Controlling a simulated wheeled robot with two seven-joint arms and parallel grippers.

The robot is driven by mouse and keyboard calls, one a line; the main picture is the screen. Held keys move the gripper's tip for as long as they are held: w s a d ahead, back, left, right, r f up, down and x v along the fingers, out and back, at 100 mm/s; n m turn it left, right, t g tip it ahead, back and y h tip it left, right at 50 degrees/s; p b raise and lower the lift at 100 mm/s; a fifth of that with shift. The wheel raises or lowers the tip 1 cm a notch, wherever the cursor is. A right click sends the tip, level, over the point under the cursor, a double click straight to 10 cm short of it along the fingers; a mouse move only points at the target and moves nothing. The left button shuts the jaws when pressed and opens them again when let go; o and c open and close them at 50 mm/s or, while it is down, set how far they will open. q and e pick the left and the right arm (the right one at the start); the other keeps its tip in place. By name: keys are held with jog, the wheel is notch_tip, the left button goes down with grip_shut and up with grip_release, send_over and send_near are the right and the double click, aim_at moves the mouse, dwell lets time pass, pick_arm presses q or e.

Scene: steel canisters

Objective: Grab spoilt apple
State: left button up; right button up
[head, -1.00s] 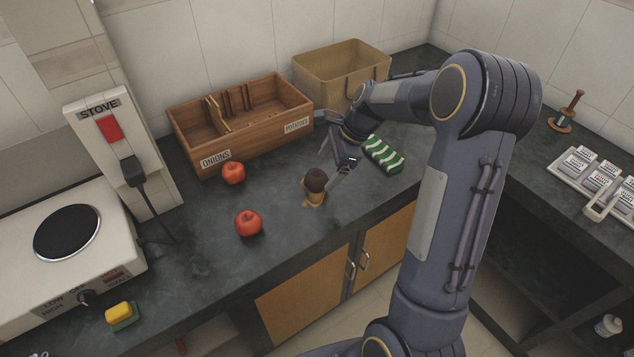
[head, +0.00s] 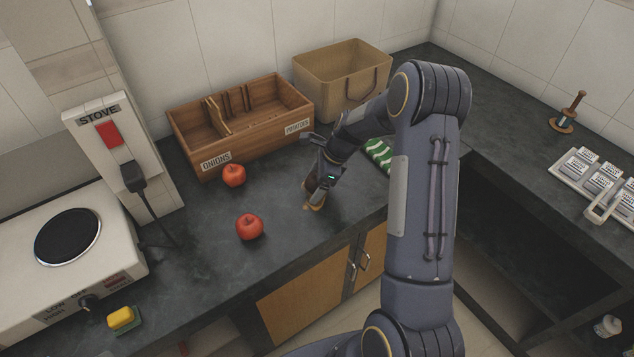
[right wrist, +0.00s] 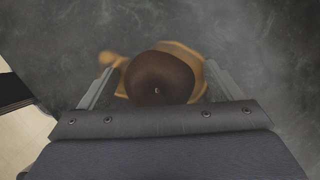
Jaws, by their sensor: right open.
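The spoilt apple (right wrist: 158,80) is dark brown and sits on an orange-brown patch (right wrist: 190,52) on the dark counter. In the right wrist view it lies between the two fingers of my right gripper (right wrist: 157,82), which is open, with one finger on each side. In the head view the right gripper (head: 317,188) comes down over the apple and hides most of it; the orange-brown patch shows below. I cannot tell whether the fingers touch the apple. My left gripper is not in view.
Two red apples (head: 249,227) (head: 234,175) lie to the left on the counter. Behind stand a wooden onions and potatoes box (head: 206,160) and a tan bin (head: 330,88). A green-and-white striped item (head: 379,152) is partly behind my arm. A stove (head: 60,270) stands at left.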

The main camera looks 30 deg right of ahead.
jog(key=shift+c, duration=0.5)
jog(key=c, duration=1)
jog(key=shift+c, duration=0.2)
